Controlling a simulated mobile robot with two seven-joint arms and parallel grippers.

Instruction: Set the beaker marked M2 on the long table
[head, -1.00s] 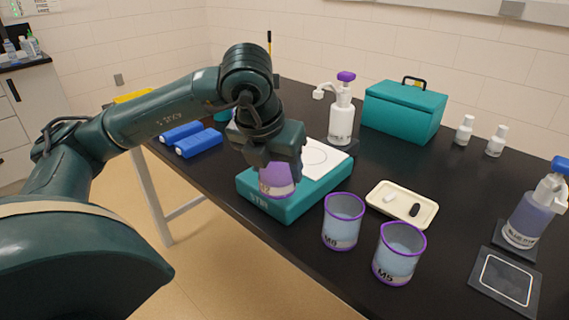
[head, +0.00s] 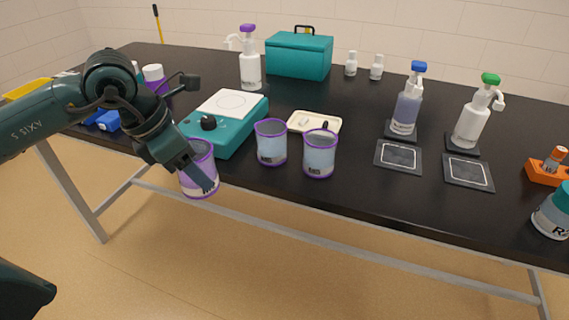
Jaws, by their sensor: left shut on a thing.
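My left gripper (head: 197,172) is shut on a purple-rimmed beaker (head: 194,186) and holds it roughly upright. In the head view the beaker overlaps the front edge of the long black table (head: 365,185), just in front of the teal stirrer. The fingers cover part of the beaker, and I cannot read its mark. Two similar beakers with pale blue liquid stand on the table right of the stirrer: one nearer it (head: 271,145) and one further right (head: 320,158). Their marks are too small to read now. My right gripper is not in view.
The teal stirrer (head: 232,133) stands near the front edge. A cream tray (head: 305,122) lies behind the beakers. Pump bottles with blue (head: 405,110) and green (head: 472,122) tops stand behind dark square pads (head: 398,157). Bare tabletop lies between the right beaker and the pads.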

